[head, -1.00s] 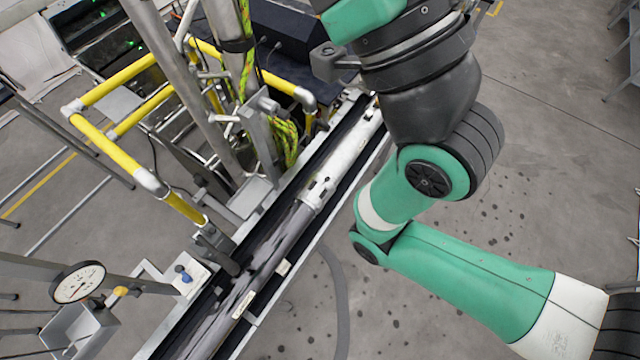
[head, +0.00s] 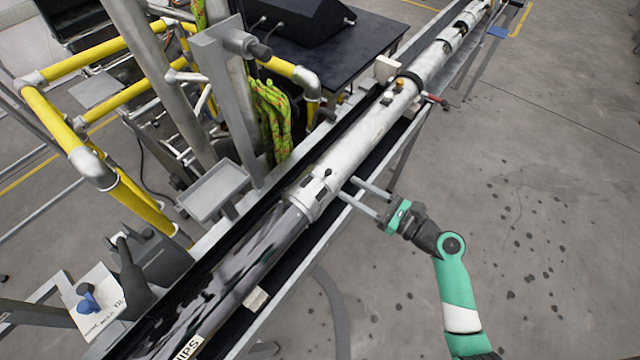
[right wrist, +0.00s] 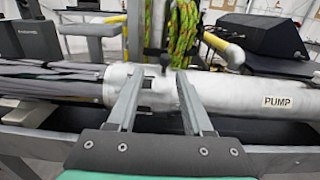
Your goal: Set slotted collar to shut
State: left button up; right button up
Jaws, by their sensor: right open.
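The slotted collar (head: 314,193) is a pale metal sleeve with dark slots, where the dark mottled tube meets the white tube. In the right wrist view the collar (right wrist: 152,95) has a small black knob (right wrist: 166,62) standing up from it. My right gripper (head: 346,188) is open, its two long grey fingers reaching the collar's right side. In the right wrist view the fingers of my gripper (right wrist: 160,78) are spread, with the collar and knob showing between them. I cannot tell whether they touch it. The left gripper is not in view.
The white tube (head: 370,123), labelled PUMP in the wrist view, lies in a long trough. Yellow railings (head: 80,125), a metal post (head: 165,85) and green rope (head: 272,115) stand on the left. A black table (head: 335,55) is behind. The floor at right is clear.

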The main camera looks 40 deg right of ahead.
aim_at(319, 171)
jog(key=w, duration=0.3)
jog(key=w+b, duration=0.1)
jog(key=w, duration=0.3)
jog(key=w+a, duration=0.1)
jog(key=w, duration=0.3)
jog(key=shift+w+f+b, duration=0.15)
jog(key=shift+w+b, duration=0.1)
jog(key=shift+b, duration=0.05)
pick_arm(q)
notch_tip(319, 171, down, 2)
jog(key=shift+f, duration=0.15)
pick_arm(e)
grip_shut()
dwell(0.8)
